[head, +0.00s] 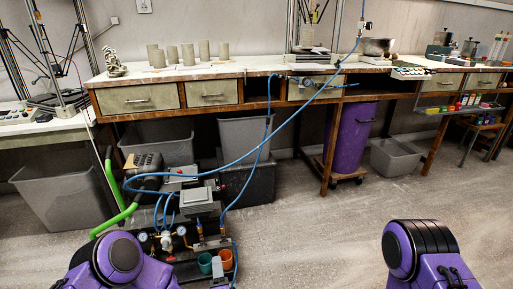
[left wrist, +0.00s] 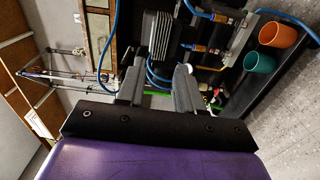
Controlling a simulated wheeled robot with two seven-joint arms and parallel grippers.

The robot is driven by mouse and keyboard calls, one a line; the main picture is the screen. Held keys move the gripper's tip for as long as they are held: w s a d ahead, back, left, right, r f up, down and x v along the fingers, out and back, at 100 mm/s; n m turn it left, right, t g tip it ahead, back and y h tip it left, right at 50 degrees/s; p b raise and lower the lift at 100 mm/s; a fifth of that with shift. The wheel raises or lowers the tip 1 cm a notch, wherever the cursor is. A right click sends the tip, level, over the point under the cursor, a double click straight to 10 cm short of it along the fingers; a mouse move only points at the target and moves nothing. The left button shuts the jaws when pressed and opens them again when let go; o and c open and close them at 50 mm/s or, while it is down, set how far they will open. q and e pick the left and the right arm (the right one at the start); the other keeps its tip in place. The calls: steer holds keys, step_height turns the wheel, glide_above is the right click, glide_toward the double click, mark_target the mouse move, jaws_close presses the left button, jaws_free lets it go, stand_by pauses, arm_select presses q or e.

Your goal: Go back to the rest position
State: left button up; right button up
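My left gripper (left wrist: 159,78) shows in the left wrist view, its two dark fingers apart with nothing between them. Beyond the fingertips is the compressor equipment with its ribbed grey motor (left wrist: 161,36); the fingers do not appear to touch it. In the head view, purple parts of my two arms show low at the left and right, and I cannot make out the fingers of either gripper there. My right gripper is not in view.
A long workbench (head: 240,70) with drawers runs along the wall, with grey clay cylinders (head: 188,54) on it. A purple bin (head: 350,137) is under the bench. The floor (head: 310,235) at centre is clear.

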arm_select(q)
steer(key=s+a+f+m+g+h+b, duration=0.2)
steer(key=s+f+m+g+h+b, duration=0.45)
steer(key=s+f+m, duration=0.85)
steer(key=s+a+f+g+y+b, duration=0.5)
steer(key=s+a+f+g+b, duration=0.45)
steer(key=s+a+f, duration=0.6)
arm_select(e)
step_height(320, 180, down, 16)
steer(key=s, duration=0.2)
arm_select(q)
step_height(320, 180, up, 40)
steer(key=s+a+n+t+p, duration=0.1)
steer(key=p, duration=3.7)
steer(key=shift+s+a+t+p, duration=0.2)
steer(key=shift+t+p, duration=0.15)
steer(key=shift+t, duration=0.05)
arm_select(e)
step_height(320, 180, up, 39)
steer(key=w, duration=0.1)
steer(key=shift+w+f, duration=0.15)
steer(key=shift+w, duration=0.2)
